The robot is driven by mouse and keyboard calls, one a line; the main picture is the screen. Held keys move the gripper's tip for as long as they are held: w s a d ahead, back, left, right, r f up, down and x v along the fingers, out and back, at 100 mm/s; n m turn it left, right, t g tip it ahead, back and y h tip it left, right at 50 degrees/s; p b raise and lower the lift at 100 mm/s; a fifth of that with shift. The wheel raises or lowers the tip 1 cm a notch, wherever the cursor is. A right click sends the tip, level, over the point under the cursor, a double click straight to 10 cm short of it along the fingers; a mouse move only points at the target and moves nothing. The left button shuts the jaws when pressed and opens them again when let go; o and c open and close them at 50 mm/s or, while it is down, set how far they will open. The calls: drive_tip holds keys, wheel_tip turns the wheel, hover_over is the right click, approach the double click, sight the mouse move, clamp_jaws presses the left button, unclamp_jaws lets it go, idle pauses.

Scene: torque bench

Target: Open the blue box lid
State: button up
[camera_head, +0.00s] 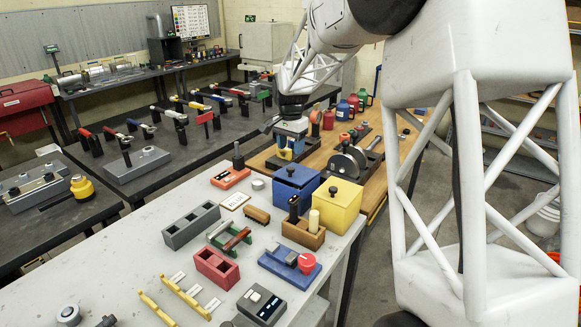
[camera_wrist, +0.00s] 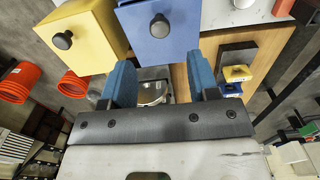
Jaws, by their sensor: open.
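The blue box (camera_head: 296,194) stands on the grey table, left of the yellow box (camera_head: 340,210). Its blue lid (camera_head: 302,176) lies on top and looks closed, with a dark round knob (camera_head: 291,170). In the wrist view the blue lid (camera_wrist: 176,38) and its knob (camera_wrist: 159,26) are ahead of my fingers at the top of the picture. My gripper (camera_head: 291,155) is beyond the blue box and above it in the head view. In the wrist view my gripper (camera_wrist: 160,64) shows two blue fingers spread apart, with nothing between them and apart from the knob.
The yellow box with its own knob (camera_wrist: 62,40) is right beside the blue one. A wooden holder (camera_head: 303,234) with a dark and a pale cylinder stands in front. Red, blue and green containers (camera_head: 343,110) and metal fixtures (camera_head: 348,162) stand on the wooden bench behind.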

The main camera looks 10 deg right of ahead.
sight(290, 168)
drive_tip(key=shift+f, duration=3.9)
clamp_jaws()
